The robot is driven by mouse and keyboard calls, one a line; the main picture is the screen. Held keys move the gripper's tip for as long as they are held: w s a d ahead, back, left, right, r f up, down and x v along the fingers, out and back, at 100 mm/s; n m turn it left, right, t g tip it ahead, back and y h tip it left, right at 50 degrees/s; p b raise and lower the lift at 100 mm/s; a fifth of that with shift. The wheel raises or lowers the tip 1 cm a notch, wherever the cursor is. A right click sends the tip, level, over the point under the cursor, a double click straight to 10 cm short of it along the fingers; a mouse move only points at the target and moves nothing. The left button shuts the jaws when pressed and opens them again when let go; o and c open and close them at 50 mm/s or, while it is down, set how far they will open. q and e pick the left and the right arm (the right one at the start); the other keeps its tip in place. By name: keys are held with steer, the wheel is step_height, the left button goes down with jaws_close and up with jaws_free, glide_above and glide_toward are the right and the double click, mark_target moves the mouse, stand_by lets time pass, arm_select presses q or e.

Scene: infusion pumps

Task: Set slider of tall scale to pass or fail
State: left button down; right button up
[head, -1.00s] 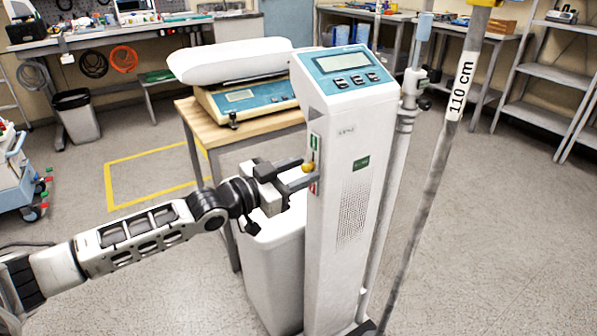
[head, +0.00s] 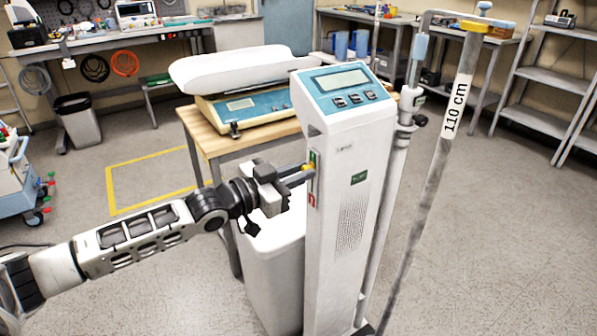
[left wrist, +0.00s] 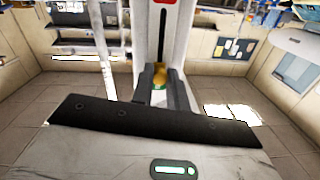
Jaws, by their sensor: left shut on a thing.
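The tall white scale (head: 345,215) stands upright in the middle of the head view, with a blue panel and display on top. On its left side is a vertical slider slot with a green label (head: 314,156) at the upper end and a red label (head: 312,200) at the lower end. My left gripper (head: 304,175) is shut on the yellow slider knob (head: 308,168), close to the green label. The left wrist view shows the knob (left wrist: 159,75) between the fingers, the dark slot (left wrist: 162,40) and part of the red label (left wrist: 165,2) at the far end. My right gripper is not in view.
A flat scale with a white tray (head: 235,68) stands on a wooden table (head: 225,132) behind. A white bin-like box (head: 270,265) is below my left gripper. A pole marked 110 cm (head: 440,160) stands at the right.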

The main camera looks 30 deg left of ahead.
arm_select(q)
steer(key=c, duration=1.3)
jaws_free()
steer(key=shift+r, duration=0.25)
steer(key=shift+c, duration=0.2)
steer(key=shift+f, duration=0.1)
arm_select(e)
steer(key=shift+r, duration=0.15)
arm_select(q)
steer(key=p+v, duration=0.3)
steer(key=v, duration=1.3)
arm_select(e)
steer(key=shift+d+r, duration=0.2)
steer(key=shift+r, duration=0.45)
arm_select(q)
steer(key=shift+d, duration=0.1)
